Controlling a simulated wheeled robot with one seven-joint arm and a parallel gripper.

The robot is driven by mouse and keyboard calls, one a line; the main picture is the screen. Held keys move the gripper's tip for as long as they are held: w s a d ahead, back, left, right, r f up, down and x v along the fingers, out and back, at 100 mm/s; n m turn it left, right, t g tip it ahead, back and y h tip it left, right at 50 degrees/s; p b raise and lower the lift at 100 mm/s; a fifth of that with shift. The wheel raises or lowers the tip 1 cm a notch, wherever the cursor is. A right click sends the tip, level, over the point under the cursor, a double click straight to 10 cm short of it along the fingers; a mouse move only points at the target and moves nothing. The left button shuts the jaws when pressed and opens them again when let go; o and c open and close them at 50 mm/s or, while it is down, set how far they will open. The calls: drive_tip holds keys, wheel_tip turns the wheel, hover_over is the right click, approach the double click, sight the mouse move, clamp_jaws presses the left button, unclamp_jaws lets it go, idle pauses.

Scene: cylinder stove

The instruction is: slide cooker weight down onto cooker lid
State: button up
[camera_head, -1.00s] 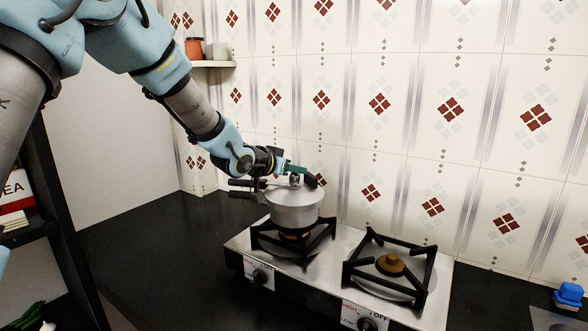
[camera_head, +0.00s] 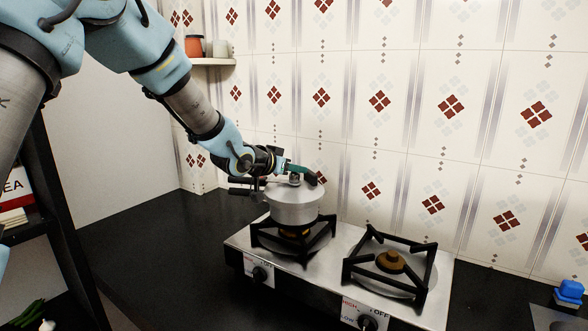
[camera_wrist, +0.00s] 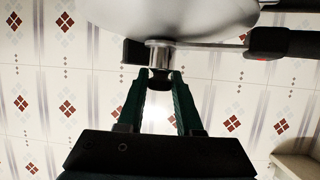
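The silver pressure cooker (camera_head: 294,207) stands upright on the left burner, with its lid (camera_head: 313,188) on top. The lid's pale underside-like curve fills the top of the wrist view (camera_wrist: 190,18). The cooker weight (camera_wrist: 160,55) is a small shiny cylinder with a dark end, at the lid's centre. It also shows in the camera_head view (camera_head: 295,179). My gripper (camera_wrist: 160,78) has green fingers, with the tips closed on either side of the weight's dark end. The weight appears to touch the lid; how far it is seated is hidden.
The cooker's dark handles (camera_head: 243,190) point left, below my wrist. The right burner (camera_head: 391,263) is empty. Stove knobs (camera_head: 260,274) face the front. The tiled wall (camera_head: 450,110) is close behind. A small shelf (camera_head: 212,62) holds jars. The black counter (camera_head: 150,240) left of the stove is clear.

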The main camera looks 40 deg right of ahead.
drive_tip(key=o, duration=0.5)
drive_tip(key=shift+a, duration=0.1)
drive_tip(key=b+v, duration=0.2)
drive_tip(key=v, duration=0.8)
drive_tip(key=shift+a+r, duration=0.2)
drive_tip(key=shift+a, duration=0.05)
